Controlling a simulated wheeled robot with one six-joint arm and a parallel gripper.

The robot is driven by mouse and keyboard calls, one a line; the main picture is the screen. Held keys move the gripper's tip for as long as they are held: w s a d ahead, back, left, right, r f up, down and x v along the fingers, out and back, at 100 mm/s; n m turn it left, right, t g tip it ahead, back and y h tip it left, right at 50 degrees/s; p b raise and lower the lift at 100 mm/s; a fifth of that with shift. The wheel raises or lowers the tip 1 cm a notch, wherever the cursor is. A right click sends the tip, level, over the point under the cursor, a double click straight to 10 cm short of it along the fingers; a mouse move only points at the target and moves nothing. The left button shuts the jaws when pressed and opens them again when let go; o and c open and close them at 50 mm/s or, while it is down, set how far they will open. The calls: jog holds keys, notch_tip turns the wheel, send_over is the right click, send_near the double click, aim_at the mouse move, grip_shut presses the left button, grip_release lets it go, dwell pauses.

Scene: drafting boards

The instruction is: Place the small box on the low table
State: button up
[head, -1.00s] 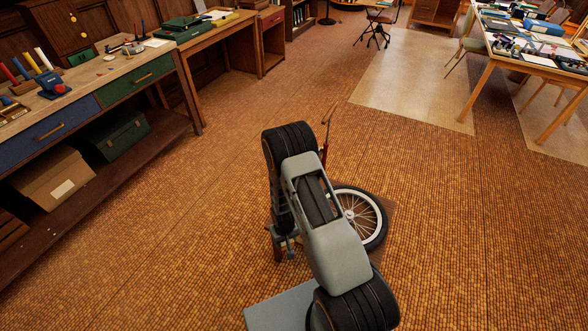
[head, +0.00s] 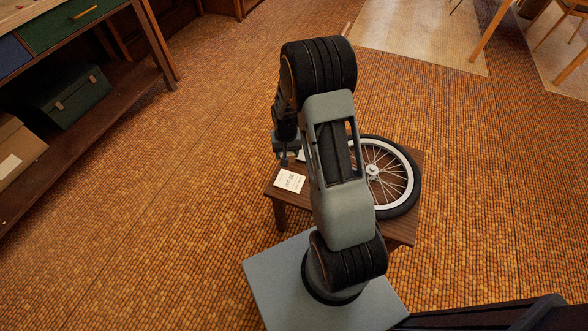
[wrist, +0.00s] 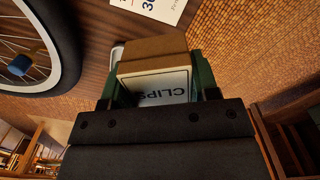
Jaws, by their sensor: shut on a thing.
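My gripper (head: 286,160) hangs over the near left part of the low table (head: 402,228), beside the forearm. In the wrist view my gripper (wrist: 160,78) has its two green fingers on either side of the small box (wrist: 158,84), shut on it. The box has a brown side and a pale label reading "CLIPS". The box cannot be made out in the head view. In the wrist view the dark wooden table top (wrist: 97,32) shows behind the box; I cannot tell whether they touch.
A spoked wheel (head: 408,204) with a black tyre lies on the table's right part. A white printed card (head: 290,181) lies at its left end. A pale object (wrist: 117,54) shows beside the box. A workbench (head: 70,38) stands at left. Floor left of the table is clear.

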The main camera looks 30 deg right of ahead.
aim_at(294, 170)
jog(key=f+b, duration=0.1)
jog(key=b, duration=0.1)
jog(key=d+f+b, duration=0.1)
jog(key=b, duration=0.1)
jog(key=shift+w+d+f+m, duration=0.15)
jog(key=shift+d+f+m, duration=0.15)
jog(key=shift+f+m, duration=0.1)
jog(key=d+b, duration=0.1)
jog(key=b, duration=0.3)
jog(key=shift+s+d+m+b, duration=0.2)
jog(key=shift+m+b, duration=0.15)
jog(key=shift+m, duration=0.05)
jog(key=shift+f, duration=0.1)
jog(key=shift+f+b, duration=2.95)
jog(key=shift+f, duration=0.3)
jog(key=shift+f, duration=0.45)
jog(key=o, duration=1.1)
jog(key=shift+r, duration=0.1)
